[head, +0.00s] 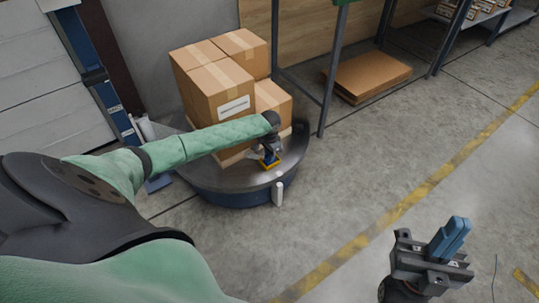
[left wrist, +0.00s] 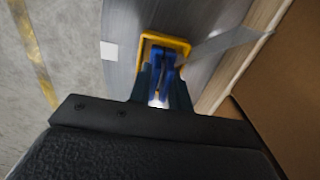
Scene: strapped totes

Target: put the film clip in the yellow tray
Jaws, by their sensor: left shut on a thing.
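The yellow tray (head: 271,166) is on the near edge of the dark round turntable. In the left wrist view the tray's yellow rim (left wrist: 183,43) frames the fingertips. My left gripper (head: 269,157) is over or in the tray, its blue fingers (left wrist: 164,68) close together. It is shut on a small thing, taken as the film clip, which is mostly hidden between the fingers. A translucent film strip (left wrist: 225,43) runs from beside the tray toward the boxes. My right gripper (head: 451,236) is away at the lower right, its blue fingers together and empty.
Cardboard boxes (head: 218,88) are stacked on the turntable (head: 222,184), right behind the tray. A small white post (head: 279,194) stands at the turntable's near edge. A rack post (head: 328,75) stands to the right. The floor with a yellow line (head: 400,211) is clear.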

